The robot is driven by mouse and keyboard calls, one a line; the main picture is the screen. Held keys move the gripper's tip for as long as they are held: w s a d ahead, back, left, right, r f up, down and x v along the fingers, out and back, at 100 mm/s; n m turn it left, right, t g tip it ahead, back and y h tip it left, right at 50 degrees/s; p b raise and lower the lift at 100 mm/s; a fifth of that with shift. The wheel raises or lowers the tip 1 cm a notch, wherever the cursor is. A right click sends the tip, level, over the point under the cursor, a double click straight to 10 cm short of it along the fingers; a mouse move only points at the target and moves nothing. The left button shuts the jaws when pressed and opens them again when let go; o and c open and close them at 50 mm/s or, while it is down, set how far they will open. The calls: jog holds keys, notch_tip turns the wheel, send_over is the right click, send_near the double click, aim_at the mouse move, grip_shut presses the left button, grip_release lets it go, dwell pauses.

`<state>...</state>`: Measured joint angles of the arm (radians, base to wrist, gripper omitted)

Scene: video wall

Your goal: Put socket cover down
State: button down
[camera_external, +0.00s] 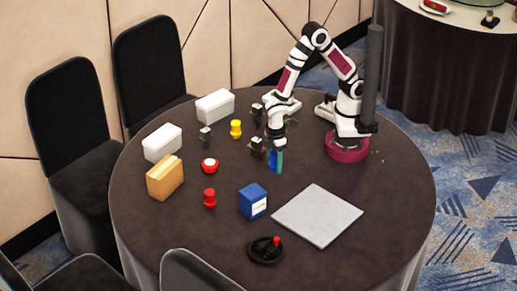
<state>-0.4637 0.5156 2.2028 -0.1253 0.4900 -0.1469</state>
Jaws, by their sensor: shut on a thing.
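My gripper (275,157) hangs down over the middle of the round table, its fingers pointing at the tabletop. It is shut on a small blue-green piece (275,162), which shows at the fingertips. The piece is too small and partly hidden to tell whether it is the socket cover. I cannot tell whether its lower end touches the table. A blue box (253,201) with a white label stands in front of it, slightly left. A flat light-grey plate (318,216) lies to the front right.
White boxes (214,105) (162,142), a tan block (165,177), a yellow knob (236,128), a red-and-white round button (210,165) and a red knob (209,198) stand left. A black dish (266,250) is in front. The dark table (395,215) is clear at right.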

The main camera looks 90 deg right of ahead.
jog(key=d+r, duration=0.8)
jog(key=d, duration=0.4)
jog(key=a+n, duration=0.2)
jog(key=a, duration=0.2)
jog(key=a+n, duration=0.2)
jog(key=a, duration=0.2)
jog(key=a+n, duration=0.2)
jog(key=a, duration=0.3)
jog(key=shift+w+r+n, duration=0.15)
jog(key=shift+r+n, duration=0.15)
jog(key=shift+n, duration=0.1)
jog(key=s+a+n, duration=0.4)
jog(key=a+n, duration=0.1)
jog(key=a, duration=0.6)
send_over(308, 215)
jog(key=shift+n, duration=0.3)
notch_tip(308, 215, down, 6)
jog(key=shift+f, duration=0.1)
notch_tip(308, 215, down, 4)
jog(key=shift+a+f, duration=0.1)
jog(key=shift+f, duration=0.1)
jog(key=shift+c, duration=1.6)
grip_release()
